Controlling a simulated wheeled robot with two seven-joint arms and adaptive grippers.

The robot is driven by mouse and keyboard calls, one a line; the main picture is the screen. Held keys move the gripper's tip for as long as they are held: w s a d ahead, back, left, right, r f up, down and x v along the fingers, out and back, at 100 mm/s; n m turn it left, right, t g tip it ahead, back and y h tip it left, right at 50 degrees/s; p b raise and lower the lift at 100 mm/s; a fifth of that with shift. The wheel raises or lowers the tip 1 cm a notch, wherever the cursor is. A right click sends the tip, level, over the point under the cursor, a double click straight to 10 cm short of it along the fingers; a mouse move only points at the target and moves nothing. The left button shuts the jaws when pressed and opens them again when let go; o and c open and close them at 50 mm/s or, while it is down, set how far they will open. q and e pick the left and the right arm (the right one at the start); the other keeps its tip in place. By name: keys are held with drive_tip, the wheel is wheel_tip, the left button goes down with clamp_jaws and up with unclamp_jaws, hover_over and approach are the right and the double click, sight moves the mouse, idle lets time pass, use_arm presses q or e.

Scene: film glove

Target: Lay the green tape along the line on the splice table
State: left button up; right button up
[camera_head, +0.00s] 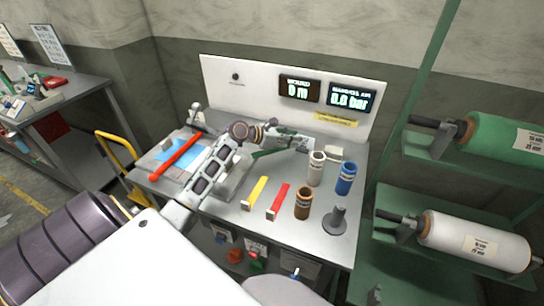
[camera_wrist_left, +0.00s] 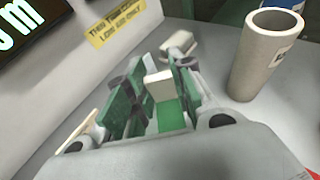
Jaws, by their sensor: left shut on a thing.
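My left gripper (camera_head: 290,142) reaches over the workbench from the left, near the back panel. In the left wrist view its green-padded fingers (camera_wrist_left: 153,100) are shut on the green tape (camera_wrist_left: 170,115), which has a cream block-like end (camera_wrist_left: 160,86). The arm hides part of the bench below it. A yellow strip (camera_head: 257,190) and a red strip (camera_head: 279,198) with pale ends lie on the bench. The splice table (camera_head: 158,172) at the left carries a blue sheet (camera_head: 163,150) and a red bar (camera_head: 180,150). I cannot make out the line on it. My right gripper is not in view.
White (camera_head: 316,172), blue (camera_head: 346,176) and brown (camera_head: 303,204) tubes and a grey stand (camera_head: 336,218) occupy the bench's right side. The back panel (camera_head: 250,80) has two displays. Green (camera_head: 500,135) and white (camera_head: 470,237) film rolls hang at the right.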

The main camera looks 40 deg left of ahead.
use_arm(q)
drive_tip(key=shift+f, duration=2.85)
